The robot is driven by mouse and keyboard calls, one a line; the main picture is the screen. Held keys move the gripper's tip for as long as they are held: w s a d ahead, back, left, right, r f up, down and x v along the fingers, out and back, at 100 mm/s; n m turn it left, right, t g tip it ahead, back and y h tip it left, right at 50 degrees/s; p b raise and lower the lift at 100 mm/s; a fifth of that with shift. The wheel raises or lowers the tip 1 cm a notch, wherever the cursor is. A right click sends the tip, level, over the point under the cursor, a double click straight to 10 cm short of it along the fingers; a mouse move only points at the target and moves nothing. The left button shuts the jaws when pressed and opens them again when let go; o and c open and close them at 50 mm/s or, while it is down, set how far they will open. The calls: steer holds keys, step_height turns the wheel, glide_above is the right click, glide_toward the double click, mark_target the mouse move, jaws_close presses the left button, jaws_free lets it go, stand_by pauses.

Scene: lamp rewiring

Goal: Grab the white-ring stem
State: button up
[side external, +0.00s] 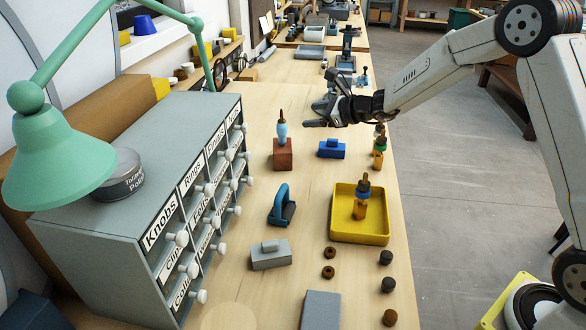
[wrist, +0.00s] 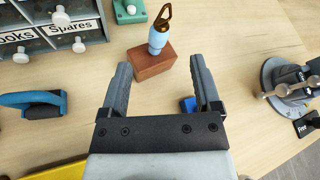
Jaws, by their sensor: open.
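A stem with a light blue body and a brown top (side external: 282,130) stands upright in a reddish-brown block (side external: 283,154). The stem (wrist: 158,38) and block (wrist: 152,60) also show in the wrist view, just ahead of my fingertips. Another stem (side external: 361,198), with blue and dark green parts, stands in the yellow tray (side external: 342,239). A third stem-like piece (side external: 379,150), green and yellow, is at the table's right edge. I cannot make out a white ring on any of them. My gripper (side external: 312,115) is open and empty above the table; it also shows in the wrist view (wrist: 160,66).
A blue block (side external: 332,149) lies below my gripper. A grey drawer cabinet (side external: 160,185) with white knobs and a green lamp (side external: 60,160) stand at left. A blue-handled tool (side external: 283,205), a grey block (side external: 270,256) and several small dark knobs (side external: 386,258) lie nearer.

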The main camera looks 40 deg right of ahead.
steer(key=shift+r, duration=0.1)
step_height(320, 180, up, 5)
steer(key=m+y, duration=0.1)
steer(key=m, duration=0.2)
glide_above(382, 127)
steer(key=s+d, duration=0.3)
steer(key=s, duration=0.1)
steer(key=shift+g, duration=0.5)
step_height(382, 127, down, 11)
steer(key=shift+f, duration=0.1)
steer(key=shift+x, duration=4.1)
steer(key=shift+f, duration=0.1)
